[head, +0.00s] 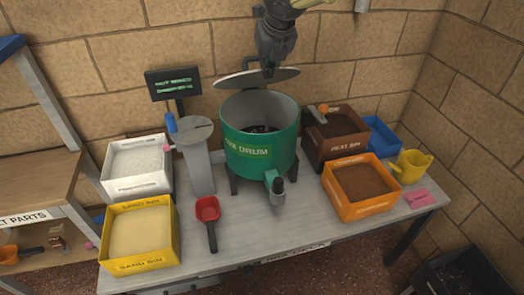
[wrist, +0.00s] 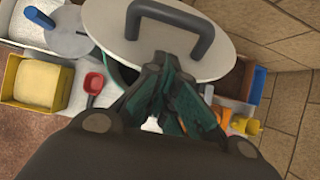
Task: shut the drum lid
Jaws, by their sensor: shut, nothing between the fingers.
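The green mix drum (head: 262,140) stands on the grey bench with its mouth uncovered and some dark material inside. Its grey round lid (head: 240,80) is raised, tilted up at the back of the drum. My gripper (head: 268,72) is over the lid in the head view, its fingers shut and empty. In the wrist view the lid (wrist: 190,55) lies beyond my gripper (wrist: 165,62), with its dark loop handle (wrist: 170,14) just past the fingertips. I cannot tell whether the fingers touch the lid. Most of the drum is hidden there by the lid and gripper.
A small screen (head: 173,83) and a grey pillar (head: 197,155) stand left of the drum. White (head: 137,185) and yellow (head: 139,263) bins are at left; brown (head: 310,150) and orange (head: 360,208) bins are at right. A red scoop (head: 208,212) lies in front. The brick wall is close behind.

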